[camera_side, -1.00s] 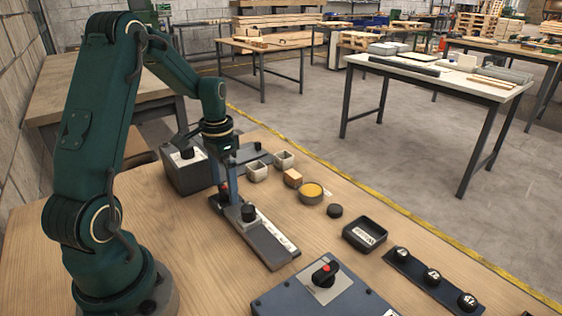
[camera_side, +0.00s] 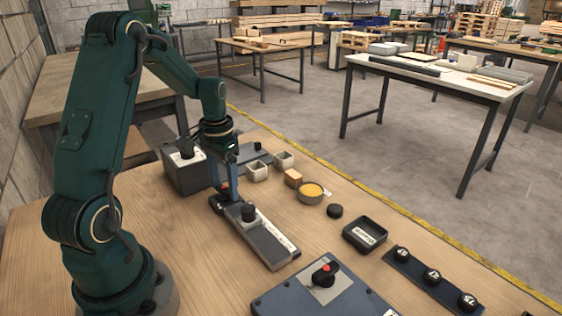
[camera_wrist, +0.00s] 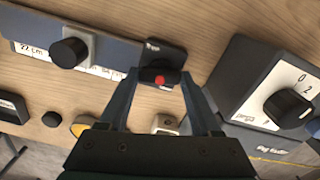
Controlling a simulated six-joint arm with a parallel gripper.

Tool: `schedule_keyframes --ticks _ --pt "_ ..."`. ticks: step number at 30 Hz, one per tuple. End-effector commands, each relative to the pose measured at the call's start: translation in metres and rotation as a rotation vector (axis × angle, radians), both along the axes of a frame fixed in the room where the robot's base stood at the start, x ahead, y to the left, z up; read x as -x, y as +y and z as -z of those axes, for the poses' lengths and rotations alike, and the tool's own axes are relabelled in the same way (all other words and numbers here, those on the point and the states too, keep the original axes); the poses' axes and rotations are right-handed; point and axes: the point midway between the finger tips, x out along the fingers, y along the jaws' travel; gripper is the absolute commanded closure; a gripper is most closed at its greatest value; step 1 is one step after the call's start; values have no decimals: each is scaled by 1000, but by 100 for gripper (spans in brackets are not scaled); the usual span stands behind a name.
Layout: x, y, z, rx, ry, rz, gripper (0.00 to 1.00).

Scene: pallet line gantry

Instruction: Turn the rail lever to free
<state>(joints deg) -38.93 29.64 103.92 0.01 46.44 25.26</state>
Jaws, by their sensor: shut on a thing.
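The rail lever, black with a red top (camera_side: 224,186), stands at the far-left end of the grey rail (camera_side: 274,250) in the side view. In the wrist view the red-topped lever (camera_wrist: 160,80) sits between the two fingertips. My gripper (camera_side: 227,194) points straight down and is shut on the lever; it also shows in the wrist view (camera_wrist: 159,76). The fingers hide part of the lever in the side view. Small lettering on its dark base (camera_wrist: 165,45) is too small to read. A black knob (camera_side: 248,212) stands on the rail close by.
A grey box with a dial (camera_side: 185,170) stands close behind my gripper. Bare wood lies left of the rail.

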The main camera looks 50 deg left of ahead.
Motion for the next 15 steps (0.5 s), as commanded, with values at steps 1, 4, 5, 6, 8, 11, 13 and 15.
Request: schedule_keyframes --ticks 1,4,5,6,8,11,13,15 --pt "0 0 -1 0 -1 -41 91" --pt "0 0 -1 0 -1 -136 91" --pt "0 0 -1 0 -1 -165 91" --pt "0 0 -1 0 -1 -202 91" --pt "0 0 -1 0 -1 -260 91" --pt "0 0 -1 0 -1 -354 91" --pt "0 0 -1 0 -1 -421 91" --pt "0 0 -1 0 -1 -488 91"
